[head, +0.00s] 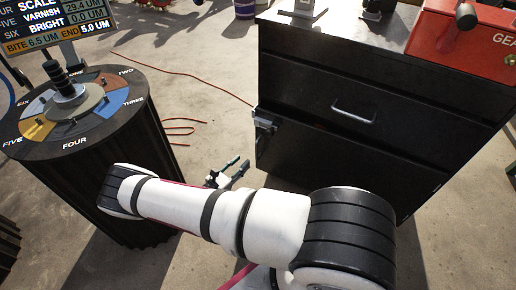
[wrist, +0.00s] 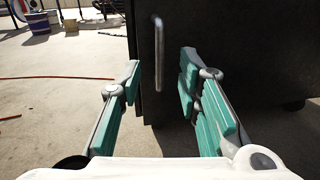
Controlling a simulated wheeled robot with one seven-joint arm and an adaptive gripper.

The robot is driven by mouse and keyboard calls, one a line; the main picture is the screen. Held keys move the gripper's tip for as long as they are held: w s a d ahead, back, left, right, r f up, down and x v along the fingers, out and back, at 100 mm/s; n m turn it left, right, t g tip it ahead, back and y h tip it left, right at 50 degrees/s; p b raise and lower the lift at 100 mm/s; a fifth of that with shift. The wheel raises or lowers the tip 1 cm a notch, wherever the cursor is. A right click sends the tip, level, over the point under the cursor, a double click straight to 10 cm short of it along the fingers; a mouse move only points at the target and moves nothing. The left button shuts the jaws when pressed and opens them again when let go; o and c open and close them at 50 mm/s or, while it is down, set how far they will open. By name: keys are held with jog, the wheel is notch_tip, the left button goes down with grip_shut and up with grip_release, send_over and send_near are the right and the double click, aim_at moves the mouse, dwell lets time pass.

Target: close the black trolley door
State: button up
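The black trolley (head: 330,75) stands at the upper right in the head view. Its dark panel (wrist: 235,60) fills the right of the wrist view, with a vertical metal handle (wrist: 158,50) near the panel's left edge. I cannot tell how far the door stands open. My gripper (head: 228,174) is low, by the trolley's lower left corner. In the wrist view my gripper (wrist: 160,65) is open, its teal fingers wide apart. The handle appears between the fingertips and beyond them; no contact shows. Nothing is held.
A red case (head: 455,40) sits on the trolley. A thin red cable (head: 180,130) lies on the floor. Buckets (wrist: 38,22) stand far back. Concrete floor between stand and trolley is mostly clear.

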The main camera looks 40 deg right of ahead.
jog(key=b, duration=0.3)
send_over(257, 159)
jog(key=shift+w+d, duration=0.15)
jog(key=shift+w, duration=0.15)
jog(key=shift+c, duration=0.5)
grip_shut()
